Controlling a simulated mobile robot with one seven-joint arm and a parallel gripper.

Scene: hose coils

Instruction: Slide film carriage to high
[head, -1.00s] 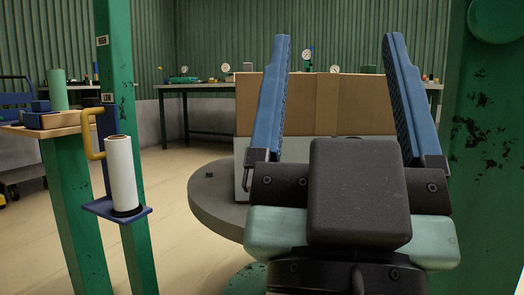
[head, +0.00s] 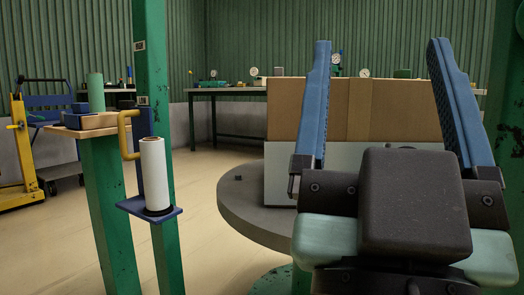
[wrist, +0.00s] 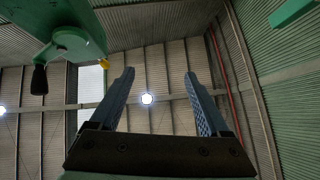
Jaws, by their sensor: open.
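The film carriage (head: 150,209) is a dark blue bracket on the green mast (head: 160,120) at the left. It bears a white film roll (head: 155,175) standing upright, and a yellow handle (head: 124,136) sticks out at its upper left. The carriage sits low to middling on the visible part of the mast. My gripper (head: 380,50) is open and empty, its two blue fingers pointing up, well to the right of the carriage and apart from it. In the wrist view my gripper (wrist: 160,80) points towards the ceiling.
A brown carton on a white block (head: 290,165) stands on a round grey turntable (head: 240,205) behind my gripper. A small table with a green cylinder (head: 96,92) stands left of the mast. A yellow pallet truck (head: 22,150) is far left. Floor between mast and turntable is clear.

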